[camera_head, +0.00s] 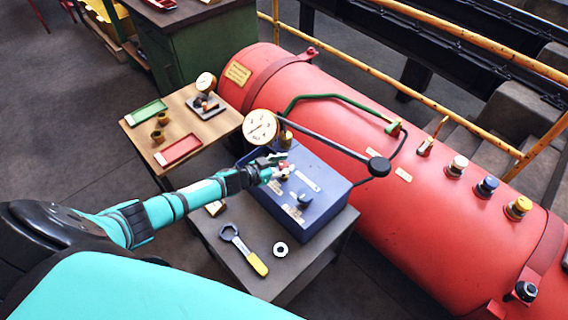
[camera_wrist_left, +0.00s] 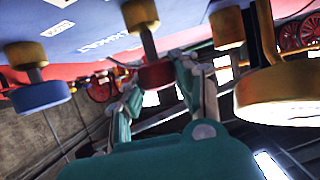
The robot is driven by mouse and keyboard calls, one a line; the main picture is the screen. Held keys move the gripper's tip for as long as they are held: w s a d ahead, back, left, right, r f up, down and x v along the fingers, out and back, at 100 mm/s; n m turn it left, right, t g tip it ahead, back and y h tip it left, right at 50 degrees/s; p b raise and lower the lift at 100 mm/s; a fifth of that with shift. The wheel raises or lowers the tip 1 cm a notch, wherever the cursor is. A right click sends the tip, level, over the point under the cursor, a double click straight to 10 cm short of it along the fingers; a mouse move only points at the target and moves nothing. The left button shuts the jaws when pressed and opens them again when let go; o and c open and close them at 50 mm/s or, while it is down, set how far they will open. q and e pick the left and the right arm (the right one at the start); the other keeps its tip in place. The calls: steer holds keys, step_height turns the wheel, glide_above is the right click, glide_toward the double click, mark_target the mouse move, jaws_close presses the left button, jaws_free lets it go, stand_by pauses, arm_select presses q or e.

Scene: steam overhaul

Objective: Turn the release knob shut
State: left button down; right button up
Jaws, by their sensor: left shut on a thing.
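A blue control box (camera_head: 325,190) stands on the grey table, with small labelled knobs on its top. My left gripper (camera_head: 276,168) reaches over the box from the left. In the left wrist view its two fingers (camera_wrist_left: 158,90) are shut on a red knob (camera_wrist_left: 157,75) on a brass stem. A blue knob (camera_head: 304,199) stands apart from the gripper, nearer the box's front edge; it also shows in the left wrist view (camera_wrist_left: 40,96). The labels are too small to tell which knob is the release. My right gripper is not in view.
A round gauge (camera_head: 261,127) stands at the box's back left, close to my gripper. A yellow-handled wrench (camera_head: 244,250) and a ring (camera_head: 280,249) lie in front. The red boiler (camera_head: 400,215) blocks the right.

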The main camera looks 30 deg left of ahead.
arm_select(q)
steer(key=shift+a+f+m+g+h+b, duration=0.2)
steer(key=shift+m+g+h+b, duration=0.15)
steer(key=shift+m+h, duration=0.2)
steer(key=m+g+h+b, duration=0.2)
steer(key=m+b, duration=0.1)
steer(key=b, duration=0.1)
steer(key=m+g+h+b, duration=0.2)
steer(key=m+h+b, duration=0.1)
steer(key=b, duration=0.2)
steer(key=shift+d+f+g, duration=0.1)
steer(key=shift+g, duration=0.25)
steer(key=shift+r+m+g+h+b, duration=0.2)
steer(key=shift+m+g+h+b, duration=0.25)
steer(key=shift+m+g+b, duration=0.3)
steer(key=shift+d, duration=0.1)
steer(key=c, duration=0.9)
jaws_free()
steer(key=shift+c, duration=0.2)
steer(key=shift+r, duration=0.1)
steer(key=v, duration=1.2)
steer(key=shift+s, duration=0.15)
